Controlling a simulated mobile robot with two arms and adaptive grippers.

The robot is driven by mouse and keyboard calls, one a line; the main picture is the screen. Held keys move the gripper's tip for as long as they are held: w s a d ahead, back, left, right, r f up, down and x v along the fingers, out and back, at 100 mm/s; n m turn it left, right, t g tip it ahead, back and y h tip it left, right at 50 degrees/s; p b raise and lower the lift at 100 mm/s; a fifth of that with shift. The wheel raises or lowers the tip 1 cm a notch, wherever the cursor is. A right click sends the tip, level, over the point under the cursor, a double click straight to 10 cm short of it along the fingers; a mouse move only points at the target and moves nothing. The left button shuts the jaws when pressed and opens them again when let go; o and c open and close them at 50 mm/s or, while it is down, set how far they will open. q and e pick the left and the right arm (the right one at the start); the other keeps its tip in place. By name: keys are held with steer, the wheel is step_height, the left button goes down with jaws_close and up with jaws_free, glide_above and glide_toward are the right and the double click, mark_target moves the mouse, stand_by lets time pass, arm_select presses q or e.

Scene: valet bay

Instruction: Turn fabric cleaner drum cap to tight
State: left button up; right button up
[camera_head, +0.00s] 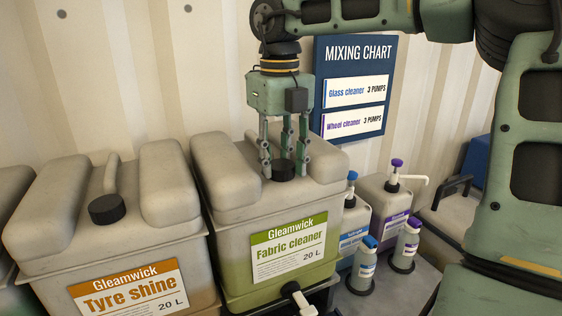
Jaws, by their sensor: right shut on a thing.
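The fabric cleaner drum (237,240) stands in the middle of the head view, pale with a green label. Its black cap (283,171) sits on top, between the drum's raised shoulders. My right gripper (284,165) comes down from above, its arm entering from the right. Its fingers point down around the cap and are shut on it. The fingers partly hide the cap, so I cannot tell from this view how tight it is. My left gripper is not in view.
A Tyre shine drum (50,258) with its own black cap (107,209) stands close on the left. A blue mixing chart (356,84) hangs on the corrugated wall behind.

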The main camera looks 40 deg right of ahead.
mark_target(279, 164)
steer(key=shift+a+f+m, duration=0.1)
steer(key=shift+f+m, duration=0.05)
steer(key=shift+m, duration=1.15)
steer(key=o, duration=1.1)
steer(key=shift+w, duration=0.1)
steer(key=shift+c, duration=0.2)
steer(key=shift+r, duration=0.2)
steer(key=shift+r, duration=3.9)
